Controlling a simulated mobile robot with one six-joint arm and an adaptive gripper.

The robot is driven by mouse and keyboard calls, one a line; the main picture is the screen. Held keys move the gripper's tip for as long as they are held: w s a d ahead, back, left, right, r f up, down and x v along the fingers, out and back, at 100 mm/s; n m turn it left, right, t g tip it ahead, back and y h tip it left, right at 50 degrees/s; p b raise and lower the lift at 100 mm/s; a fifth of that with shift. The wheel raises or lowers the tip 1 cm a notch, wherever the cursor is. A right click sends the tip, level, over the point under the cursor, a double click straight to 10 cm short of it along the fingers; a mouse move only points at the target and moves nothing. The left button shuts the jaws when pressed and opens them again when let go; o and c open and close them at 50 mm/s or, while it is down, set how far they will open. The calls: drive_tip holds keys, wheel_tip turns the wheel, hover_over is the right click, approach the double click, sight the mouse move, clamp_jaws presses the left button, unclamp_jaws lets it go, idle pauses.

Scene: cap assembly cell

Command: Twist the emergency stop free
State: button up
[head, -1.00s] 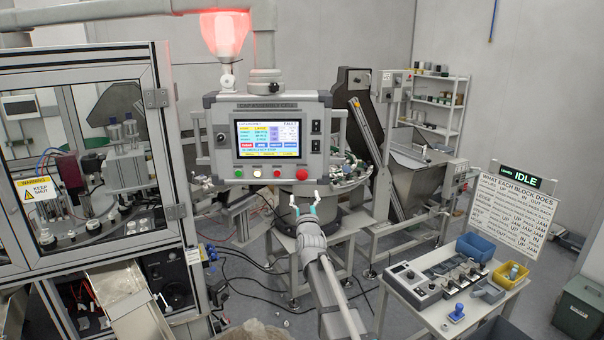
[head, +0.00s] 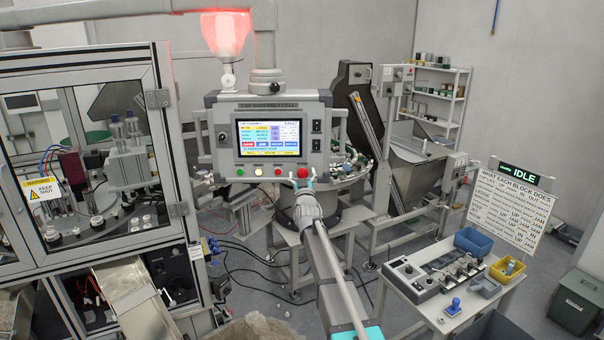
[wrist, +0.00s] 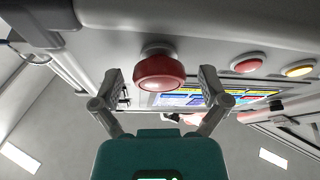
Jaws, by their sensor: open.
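The emergency stop is a red mushroom button (head: 302,172) at the lower right of the control panel (head: 220,178). In the wrist view the red button (wrist: 160,72) fills the gap ahead of my gripper (wrist: 160,88). My gripper's fingers are open, one on each side of the button, and no contact shows. In the head view my gripper (head: 301,185) is just below the button, at the panel's lower edge. Whether the fingertips reach fully around the button's head I cannot tell.
A smaller red button (wrist: 247,63) and a yellow lit one (wrist: 299,69) sit along the panel in the wrist view. A red beacon (head: 227,35) glows above. A glazed cabinet (head: 172,150) stands left, and a bench with blocks (head: 428,318) stands right.

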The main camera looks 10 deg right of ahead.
drive_tip(key=c, duration=1.1)
drive_tip(key=shift+a, duration=0.1)
drive_tip(key=shift+c, duration=0.3)
